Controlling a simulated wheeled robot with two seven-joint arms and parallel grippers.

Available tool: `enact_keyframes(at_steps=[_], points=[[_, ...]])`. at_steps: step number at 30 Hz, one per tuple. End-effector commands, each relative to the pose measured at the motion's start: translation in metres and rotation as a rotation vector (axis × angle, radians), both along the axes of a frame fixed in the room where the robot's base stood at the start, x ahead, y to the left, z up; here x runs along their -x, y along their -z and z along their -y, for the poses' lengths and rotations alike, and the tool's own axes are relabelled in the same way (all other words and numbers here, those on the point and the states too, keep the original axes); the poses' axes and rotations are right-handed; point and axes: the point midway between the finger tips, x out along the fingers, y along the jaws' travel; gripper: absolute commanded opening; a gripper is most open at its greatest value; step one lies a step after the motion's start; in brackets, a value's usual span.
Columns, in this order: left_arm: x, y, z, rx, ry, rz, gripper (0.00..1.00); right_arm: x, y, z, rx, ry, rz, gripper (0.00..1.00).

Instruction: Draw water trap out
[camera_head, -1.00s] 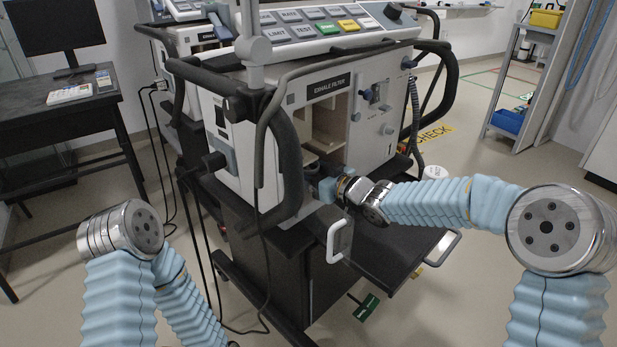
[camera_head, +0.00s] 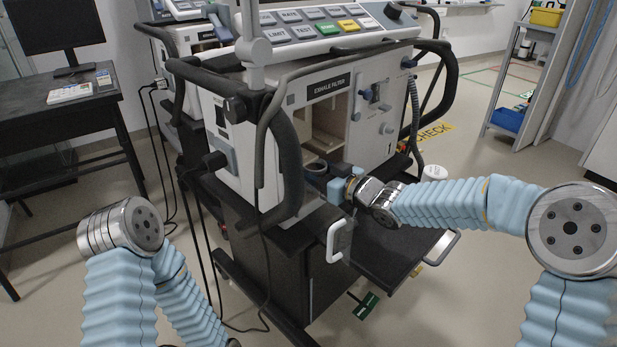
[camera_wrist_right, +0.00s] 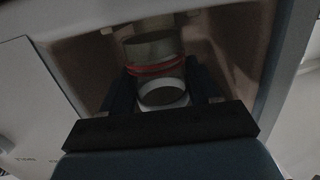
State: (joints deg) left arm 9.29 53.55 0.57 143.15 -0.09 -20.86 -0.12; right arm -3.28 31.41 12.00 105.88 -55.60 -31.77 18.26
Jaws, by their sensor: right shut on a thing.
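The ventilator (camera_head: 375,145) stands in the middle of the head view, with an open bay (camera_head: 327,128) under its "EXHALE FILTER" label. My right gripper (camera_head: 322,180) is at the lower front of this bay. In the right wrist view, its two dark fingers (camera_wrist_right: 162,92) are shut on the water trap (camera_wrist_right: 155,68), a pale cylinder with red bands, one finger on each side. The bay walls show around the trap there. In the head view the trap is small and mostly hidden by the gripper. My left gripper is outside the picture; only its arm shows.
A black shelf (camera_head: 400,262) with white handles juts out below my right wrist. A thick black handle loop (camera_head: 285,160) and hanging cables are left of the bay. A dark table (camera_head: 62,112) stands at far left.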

Motion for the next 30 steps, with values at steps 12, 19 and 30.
enact_keyframes(at_steps=[12, 19, 30], points=[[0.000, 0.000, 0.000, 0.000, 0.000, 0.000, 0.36, 0.022, -0.001, 0.024, -0.001, 0.001, 0.001, 0.31], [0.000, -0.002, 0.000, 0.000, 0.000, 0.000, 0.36, 0.033, -0.001, 0.037, 0.000, 0.001, 0.000, 0.31], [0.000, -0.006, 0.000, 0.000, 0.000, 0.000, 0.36, 0.052, -0.001, 0.058, -0.001, 0.001, 0.001, 0.30]])
